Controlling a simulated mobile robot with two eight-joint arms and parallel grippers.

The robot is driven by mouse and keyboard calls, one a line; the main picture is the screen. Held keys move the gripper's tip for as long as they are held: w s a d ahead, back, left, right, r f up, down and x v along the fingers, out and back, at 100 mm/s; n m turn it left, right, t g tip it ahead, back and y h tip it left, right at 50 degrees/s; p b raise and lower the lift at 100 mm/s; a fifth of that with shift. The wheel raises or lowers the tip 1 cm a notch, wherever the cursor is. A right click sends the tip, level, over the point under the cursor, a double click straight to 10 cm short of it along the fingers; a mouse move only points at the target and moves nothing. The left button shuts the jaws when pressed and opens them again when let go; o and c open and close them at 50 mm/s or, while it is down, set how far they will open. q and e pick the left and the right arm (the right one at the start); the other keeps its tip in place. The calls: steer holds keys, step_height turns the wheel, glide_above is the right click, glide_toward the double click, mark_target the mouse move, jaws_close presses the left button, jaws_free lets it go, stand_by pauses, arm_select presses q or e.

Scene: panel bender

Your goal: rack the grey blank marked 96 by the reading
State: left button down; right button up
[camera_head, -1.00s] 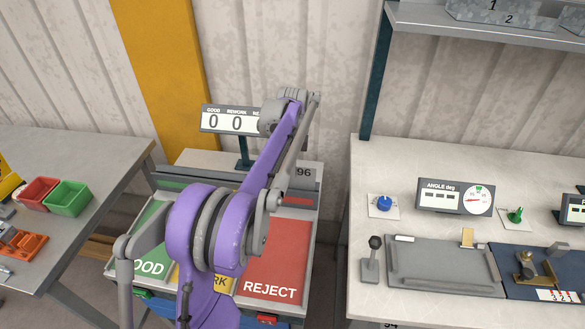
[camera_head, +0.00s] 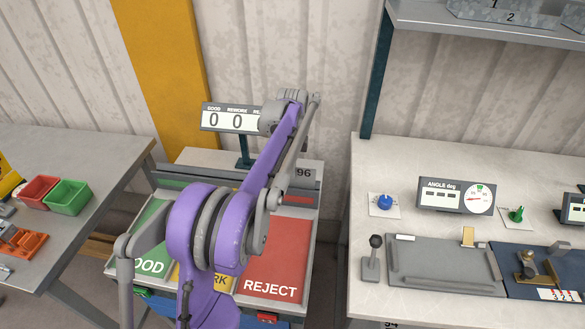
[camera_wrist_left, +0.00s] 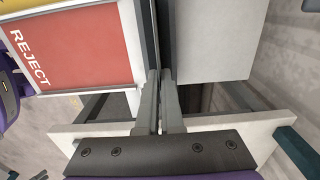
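The grey blank marked 96 (camera_head: 304,173) stands upright at the back of the red REJECT panel (camera_head: 277,262); my left arm covers its left part. In the left wrist view my left gripper (camera_wrist_left: 160,76) points down with its fingers nearly together, on a thin dark edge that I take for the blank seen edge-on. In the head view the fingertips are hidden behind my purple arm. I cannot tell how deep the blank sits in the rack (camera_head: 313,231). The angle readout (camera_head: 455,196) shows dashes and a dial. My right gripper is not in view.
The green GOOD panel (camera_head: 150,236) is left of REJECT, the yellow one mostly behind my arm. A counter sign (camera_head: 230,119) shows zeros above the rack. A bench (camera_head: 364,151) with a grey bending plate (camera_head: 440,262) stands right, a table with bins (camera_head: 68,197) left.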

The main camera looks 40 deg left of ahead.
arm_select(q)
steer(key=shift+f+b, duration=0.5)
steer(key=shift+f, duration=0.65)
steer(key=c, duration=1)
jaws_free()
step_height(320, 180, up, 11)
steer(key=shift+f+p, duration=0.1)
steer(key=shift+p, duration=0.4)
steer(key=s+d+f+n+t, duration=0.1)
steer(key=s+d+n, duration=0.2)
steer(key=s+d, duration=0.3)
steer(key=s+d+f+n+t, duration=0.2)
steer(key=s+d+n, duration=0.15)
steer(key=d, duration=0.55)
steer(key=s+d+f+n+t, duration=0.1)
steer(key=s+d+f+n, duration=0.1)
steer(key=s+d+f, duration=0.2)
steer(key=s+d+f+n+t, duration=0.1)
steer(key=s+d+f+n, duration=0.2)
steer(key=s+f, duration=0.4)
steer(key=s+d, duration=0.1)
steer(key=s, duration=0.2)
steer(key=shift+s+d+n, duration=0.35)
